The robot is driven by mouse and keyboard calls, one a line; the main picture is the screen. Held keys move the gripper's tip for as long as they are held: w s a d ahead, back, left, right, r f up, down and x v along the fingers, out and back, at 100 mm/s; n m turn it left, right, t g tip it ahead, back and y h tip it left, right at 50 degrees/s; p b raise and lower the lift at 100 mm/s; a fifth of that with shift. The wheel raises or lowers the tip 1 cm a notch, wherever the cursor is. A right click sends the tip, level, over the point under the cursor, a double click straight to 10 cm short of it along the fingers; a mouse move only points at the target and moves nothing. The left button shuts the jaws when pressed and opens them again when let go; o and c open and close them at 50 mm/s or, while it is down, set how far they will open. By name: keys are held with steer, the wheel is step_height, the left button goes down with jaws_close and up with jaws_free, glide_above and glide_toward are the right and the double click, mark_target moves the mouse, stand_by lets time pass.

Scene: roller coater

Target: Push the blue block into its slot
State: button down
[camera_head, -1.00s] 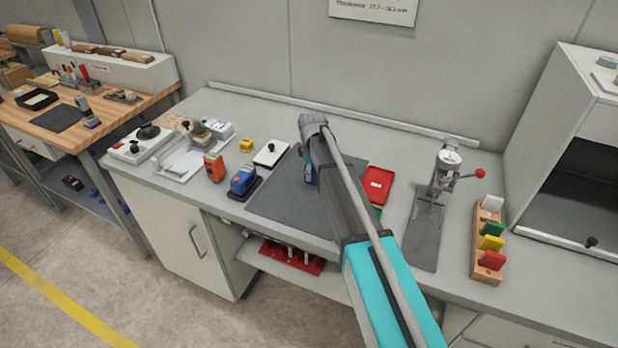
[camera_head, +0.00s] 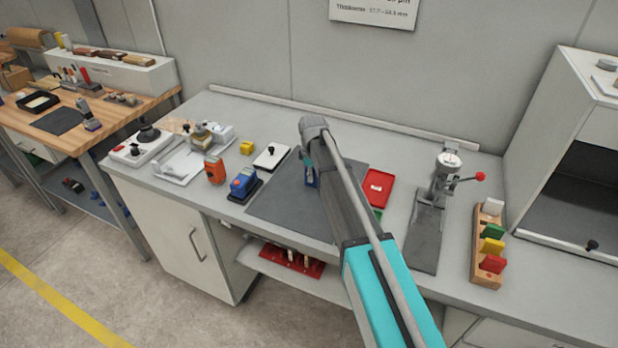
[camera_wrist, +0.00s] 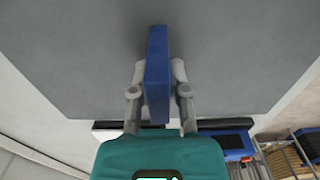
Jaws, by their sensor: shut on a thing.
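The blue block (camera_wrist: 157,75) is a thin, flat piece held on edge in the wrist view. My gripper (camera_wrist: 158,72) is shut on it, with one pale finger on each side. In the head view my arm hides most of the gripper, and only a bit of the blue block (camera_head: 312,178) shows over the dark grey mat. A wooden rack (camera_head: 480,274) at the right of the bench holds white, green, yellow and red pieces. I cannot make out an empty slot in it.
The grey mat (camera_head: 275,212) lies under my gripper. A red tray (camera_head: 376,188) and a stand with a dial and red-knobbed lever (camera_head: 447,170) are between mat and rack. A blue device (camera_head: 243,183) and an orange device (camera_head: 214,171) stand left of the mat.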

steer(key=shift+r, duration=0.15)
step_height(320, 180, up, 3)
steer(key=p, duration=0.3)
steer(key=s+d+r+p, duration=0.2)
steer(key=s+r+p, duration=0.3)
steer(key=s, duration=0.1)
steer(key=s+d+r+p, duration=0.3)
steer(key=s+r+p, duration=0.1)
steer(key=s+p, duration=0.1)
steer(key=shift+s+d+r, duration=0.35)
steer(key=shift+s+r, duration=0.05)
steer(key=shift+s, duration=0.5)
steer(key=shift+f, duration=0.15)
step_height(320, 180, down, 5)
steer(key=b, duration=0.5)
steer(key=shift+s, duration=0.15)
steer(key=shift+a+r, duration=0.1)
steer(key=shift+r, duration=0.1)
